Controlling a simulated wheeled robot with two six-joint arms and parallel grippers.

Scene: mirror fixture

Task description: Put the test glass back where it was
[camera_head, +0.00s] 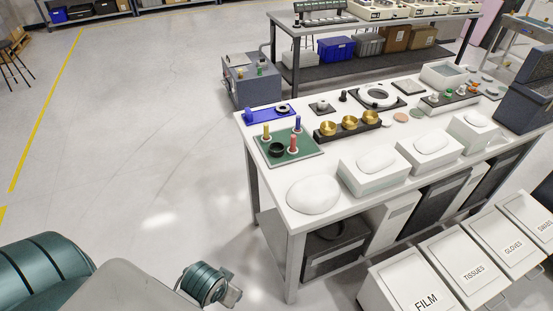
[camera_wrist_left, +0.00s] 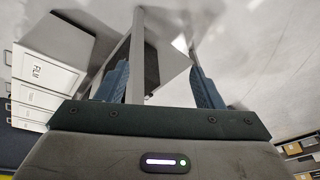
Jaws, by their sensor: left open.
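My left gripper (camera_head: 232,296) is at the bottom of the head view, off the front left of the white workbench (camera_head: 225,0)-side floor area and apart from it. In the left wrist view its two blue fingers (camera_wrist_left: 160,88) are spread, with nothing held between them. I cannot single out the test glass for certain. Round pale discs (camera_head: 401,116) lie on the bench top, and a round glassy piece (camera_head: 376,95) sits in a black square mount. A black ring (camera_head: 277,150) stands on a green mat. My right gripper is not in view.
White lumps and boxes line the bench's near edge. A black block with brass knobs (camera_head: 350,126) and a blue tray (camera_head: 259,117) are behind. Labelled bins (camera_head: 405,285) stand at the lower right. The floor (camera_head: 130,130) to the left is clear.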

